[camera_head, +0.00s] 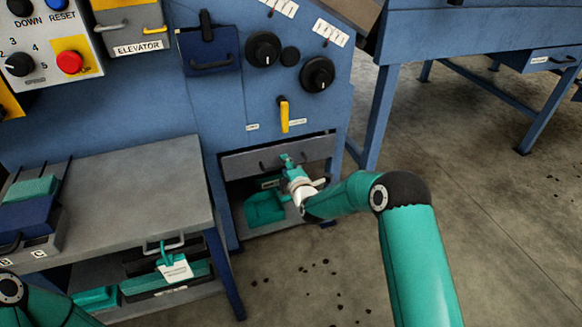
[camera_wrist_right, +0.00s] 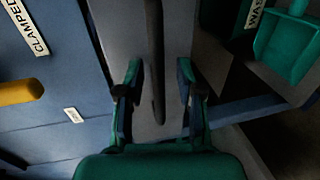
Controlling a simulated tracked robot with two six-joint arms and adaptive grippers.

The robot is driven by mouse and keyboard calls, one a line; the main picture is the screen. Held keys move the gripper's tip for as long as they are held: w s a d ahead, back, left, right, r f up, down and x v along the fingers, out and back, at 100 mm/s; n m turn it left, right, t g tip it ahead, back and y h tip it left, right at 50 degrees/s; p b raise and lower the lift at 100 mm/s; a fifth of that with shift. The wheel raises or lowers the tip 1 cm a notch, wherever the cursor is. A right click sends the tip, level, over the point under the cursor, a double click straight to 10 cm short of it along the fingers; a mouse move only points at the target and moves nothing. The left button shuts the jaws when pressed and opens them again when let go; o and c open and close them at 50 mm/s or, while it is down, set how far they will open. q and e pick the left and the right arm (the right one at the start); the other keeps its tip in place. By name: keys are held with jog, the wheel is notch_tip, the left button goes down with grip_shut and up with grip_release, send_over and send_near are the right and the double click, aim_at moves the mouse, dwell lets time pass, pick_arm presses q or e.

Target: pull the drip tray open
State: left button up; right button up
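The drip tray (camera_head: 240,165) appears to be the grey drawer front low on the blue machine, with a dark handle; no name on it is readable. In the right wrist view its grey face (camera_wrist_right: 176,40) fills the middle, and the black bar handle (camera_wrist_right: 155,60) runs up between my fingers. My right gripper (camera_head: 286,160) is at the drawer front in the head view. In the right wrist view the right gripper (camera_wrist_right: 157,95) is open, one finger on each side of the handle, with gaps visible. Whether the tray is fully shut is unclear. My left gripper is out of view.
Below the tray is an open bay with a teal scoop-like thing (camera_head: 264,207). Above is a yellow lever (camera_head: 283,115). A grey bench (camera_head: 130,185) stands at the left, and a blue leg (camera_head: 380,115) at the right. The floor in front is clear apart from dark crumbs.

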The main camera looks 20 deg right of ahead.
jog(key=shift+w, duration=0.15)
grip_shut()
jog(key=shift+f, duration=0.1)
